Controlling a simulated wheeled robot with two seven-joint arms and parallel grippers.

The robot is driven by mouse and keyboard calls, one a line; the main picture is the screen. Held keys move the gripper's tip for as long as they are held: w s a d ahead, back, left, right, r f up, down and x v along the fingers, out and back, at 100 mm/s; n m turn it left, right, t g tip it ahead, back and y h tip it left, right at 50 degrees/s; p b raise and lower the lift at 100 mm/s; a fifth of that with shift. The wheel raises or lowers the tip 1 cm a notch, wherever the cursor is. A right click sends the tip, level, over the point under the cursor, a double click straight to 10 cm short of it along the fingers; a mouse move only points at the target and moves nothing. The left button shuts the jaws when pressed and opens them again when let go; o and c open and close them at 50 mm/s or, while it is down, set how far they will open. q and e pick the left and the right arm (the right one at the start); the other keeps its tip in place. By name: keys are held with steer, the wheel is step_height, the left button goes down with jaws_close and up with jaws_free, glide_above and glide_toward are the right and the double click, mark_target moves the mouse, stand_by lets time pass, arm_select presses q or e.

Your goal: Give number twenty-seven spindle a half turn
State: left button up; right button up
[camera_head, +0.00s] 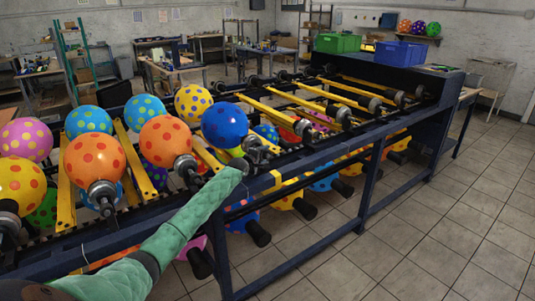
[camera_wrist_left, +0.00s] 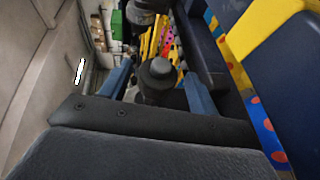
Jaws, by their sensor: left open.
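My left arm, in a green sleeve, reaches up the near side of the machine in the head view. Its gripper (camera_head: 240,164) ends at the row of dark spindles, by the spindle (camera_head: 253,143) near the blue balloon with dots. In the left wrist view the gripper's two blue fingers (camera_wrist_left: 159,72) are apart, with a dark round spindle end (camera_wrist_left: 157,76) showing between them. I cannot tell whether the fingers touch it. No spindle number is readable, so I cannot tell which is twenty-seven. My right gripper is not in view.
Dotted balloons, including an orange one (camera_head: 95,159) and a blue one (camera_head: 225,124), sit on the left half of the machine. Yellow bars (camera_head: 268,113) cross it. Green (camera_head: 338,43) and blue (camera_head: 400,53) crates stand at its far end. The tiled floor (camera_head: 420,240) at right is clear.

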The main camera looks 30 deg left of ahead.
arm_select(q)
steer(key=shift+w, duration=1.1)
steer(key=shift+w+f, duration=0.2)
steer(key=shift+w, duration=0.2)
steer(key=shift+r, duration=0.1)
steer(key=shift+c, duration=0.4)
steer(key=c, duration=0.7)
steer(key=shift+c, duration=1)
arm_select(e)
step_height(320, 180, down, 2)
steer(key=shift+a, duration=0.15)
